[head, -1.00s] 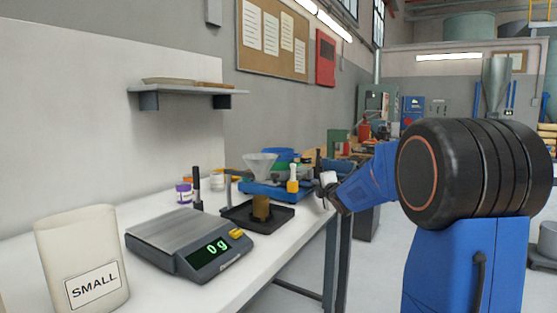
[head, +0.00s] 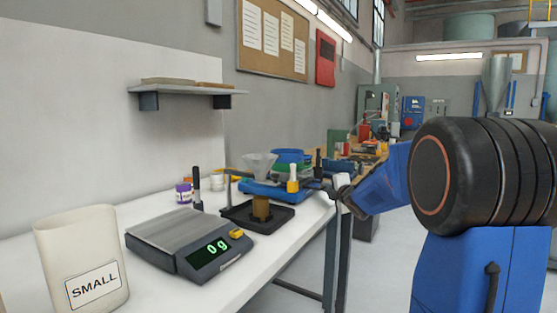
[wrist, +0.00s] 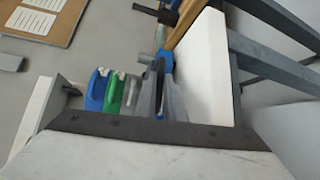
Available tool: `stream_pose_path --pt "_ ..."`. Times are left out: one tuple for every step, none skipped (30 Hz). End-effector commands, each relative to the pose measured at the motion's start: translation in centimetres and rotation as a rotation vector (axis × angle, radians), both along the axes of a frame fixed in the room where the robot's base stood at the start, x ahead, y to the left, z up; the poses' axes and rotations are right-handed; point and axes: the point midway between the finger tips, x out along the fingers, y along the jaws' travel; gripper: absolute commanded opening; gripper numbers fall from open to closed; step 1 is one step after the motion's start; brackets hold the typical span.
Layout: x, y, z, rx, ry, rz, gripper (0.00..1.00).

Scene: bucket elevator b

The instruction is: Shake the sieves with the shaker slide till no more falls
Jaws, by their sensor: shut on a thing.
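The blue shaker (head: 262,191) stands on the white bench, with the stacked sieves on it, a blue one (head: 290,155) over a green one (head: 283,167). The stack also shows in the wrist view, with the blue sieve (wrist: 96,90), the green sieve (wrist: 113,92) and a grey one (wrist: 131,94). My gripper (head: 332,190) is at the shaker's right end, shut on the slide's handle. Its fingers (wrist: 161,70) reach toward the blue shaker in the wrist view. The handle is mostly hidden by the fingers. Inside the sieves cannot be seen.
A scale (head: 190,242) reading 0 g and a bag marked SMALL (head: 80,255) stand nearer. The bench's front edge runs below my gripper.

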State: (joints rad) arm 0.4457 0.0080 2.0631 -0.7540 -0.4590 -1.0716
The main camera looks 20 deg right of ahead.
Motion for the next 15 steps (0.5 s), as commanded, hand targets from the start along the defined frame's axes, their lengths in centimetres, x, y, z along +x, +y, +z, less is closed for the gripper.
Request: stream_pose_path --pt "0.0 0.0 -0.1 0.000 0.002 0.000 0.00" --pt "0.1 0.1 -0.1 0.000 0.002 0.001 0.00" --pt "0.3 0.2 -0.1 0.000 0.002 0.001 0.00" --pt "0.4 0.3 -0.1 0.001 0.001 0.001 0.00" --pt "0.6 0.5 -0.1 0.001 0.001 0.002 0.00" --pt "0.9 0.7 -0.1 0.001 0.000 0.002 0.00" --pt "1.1 0.9 -0.1 0.001 0.000 0.003 0.00" --pt "1.3 1.0 -0.1 0.001 0.000 0.002 0.00" --pt "1.5 1.2 -0.1 0.001 0.000 0.002 0.00" --pt "1.7 1.3 -0.1 0.001 0.001 0.002 0.00" --pt "1.9 1.5 -0.1 0.001 0.001 0.002 0.00" --pt "2.2 1.7 -0.1 0.001 0.001 0.002 0.00" --pt "2.4 1.9 -0.1 0.001 0.002 0.002 0.00" --pt "2.5 2.0 -0.1 0.001 0.002 0.002 0.00" --pt "2.8 2.2 -0.1 0.002 0.002 0.002 0.00"
